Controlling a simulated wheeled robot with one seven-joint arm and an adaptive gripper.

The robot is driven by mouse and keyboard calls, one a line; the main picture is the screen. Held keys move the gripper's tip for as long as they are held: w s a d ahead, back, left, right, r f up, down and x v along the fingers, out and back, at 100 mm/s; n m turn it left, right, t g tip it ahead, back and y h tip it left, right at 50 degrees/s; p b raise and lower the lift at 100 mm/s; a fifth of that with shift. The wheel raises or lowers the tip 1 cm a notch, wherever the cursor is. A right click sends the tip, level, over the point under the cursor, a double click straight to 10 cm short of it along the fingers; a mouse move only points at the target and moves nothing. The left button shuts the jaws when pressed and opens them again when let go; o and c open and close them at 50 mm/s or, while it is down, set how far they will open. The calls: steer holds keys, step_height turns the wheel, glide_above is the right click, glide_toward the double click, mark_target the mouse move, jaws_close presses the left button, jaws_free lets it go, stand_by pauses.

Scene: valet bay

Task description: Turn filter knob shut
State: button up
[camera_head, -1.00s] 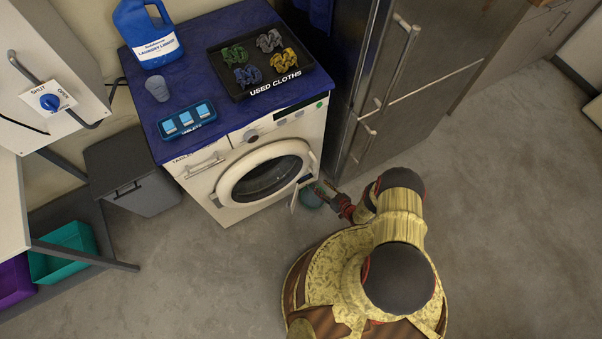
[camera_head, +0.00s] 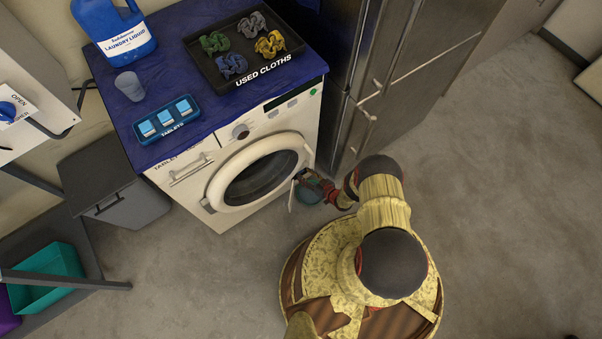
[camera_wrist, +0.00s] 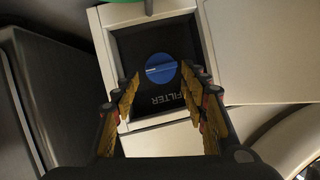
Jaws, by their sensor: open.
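The blue filter knob (camera_wrist: 161,68) shows in the wrist view, set in a dark recess marked FILTER, with a pale line nearly level across its face. My gripper (camera_wrist: 163,82) is open, its fingers on either side below the knob in the picture and apart from it. In the head view my gripper (camera_head: 308,182) is low at the washing machine's (camera_head: 183,212) front right corner, beside an open white flap (camera_head: 292,196). The knob is hidden in the head view.
The fridge (camera_head: 352,130) stands close on the right. A tray of used cloths (camera_head: 213,68) and a detergent jug (camera_head: 112,32) are on top. Floor to the right is clear.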

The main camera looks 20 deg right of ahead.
steer(key=shift+b+x, duration=0.5)
steer(key=shift+x, duration=1.25)
steer(key=shift+c, duration=0.5)
steer(key=c, duration=0.7)
steer(key=shift+c, duration=0.2)
